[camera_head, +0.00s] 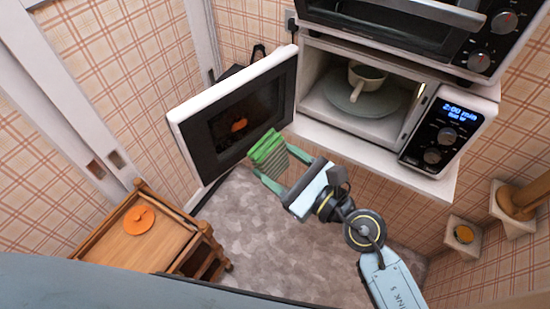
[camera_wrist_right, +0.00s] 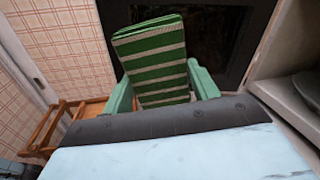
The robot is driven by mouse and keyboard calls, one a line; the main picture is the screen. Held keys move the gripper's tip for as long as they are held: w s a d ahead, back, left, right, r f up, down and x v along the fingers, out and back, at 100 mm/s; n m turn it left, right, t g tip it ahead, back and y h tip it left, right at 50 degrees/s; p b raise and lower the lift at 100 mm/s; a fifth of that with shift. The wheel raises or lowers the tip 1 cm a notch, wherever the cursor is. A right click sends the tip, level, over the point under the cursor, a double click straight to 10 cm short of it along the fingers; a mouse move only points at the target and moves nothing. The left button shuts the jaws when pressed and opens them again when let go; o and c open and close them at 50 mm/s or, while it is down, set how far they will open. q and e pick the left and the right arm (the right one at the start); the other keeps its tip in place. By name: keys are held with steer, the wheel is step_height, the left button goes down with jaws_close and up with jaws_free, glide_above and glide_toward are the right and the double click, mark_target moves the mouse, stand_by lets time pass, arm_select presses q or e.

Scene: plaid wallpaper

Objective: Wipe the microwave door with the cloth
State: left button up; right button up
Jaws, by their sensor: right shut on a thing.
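The microwave (camera_head: 395,120) stands on a white shelf with its door (camera_head: 190,112) swung wide open to the left. The door has a white frame and a dark window, which also shows in the right wrist view (camera_wrist_right: 208,45). My right gripper (camera_head: 270,165) is shut on a folded green-and-white striped cloth (camera_head: 267,148). The cloth (camera_wrist_right: 152,58) stands up between the green fingers in the right wrist view. It is in front of the door's lower right part; whether it touches the door I cannot tell. My left gripper is not in view.
A cup (camera_head: 366,77) sits on the plate (camera_head: 362,98) inside the open microwave. A dark oven (camera_head: 400,30) stands above it. A wooden cart (camera_head: 120,240) with an orange lid-like disc (camera_head: 139,219) stands at the lower left. Open floor lies below the door.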

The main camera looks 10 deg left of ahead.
steer(key=shift+w+a, duration=0.1)
stand_by(0.3)
steer(key=p, duration=0.1)
glide_toward(234, 130)
steer(key=x, duration=0.3)
steer(key=shift+w+a+r, duration=0.1)
steer(key=shift+a, duration=0.7)
steer(key=shift+x, duration=1.15)
steer(key=shift+w+d, duration=0.15)
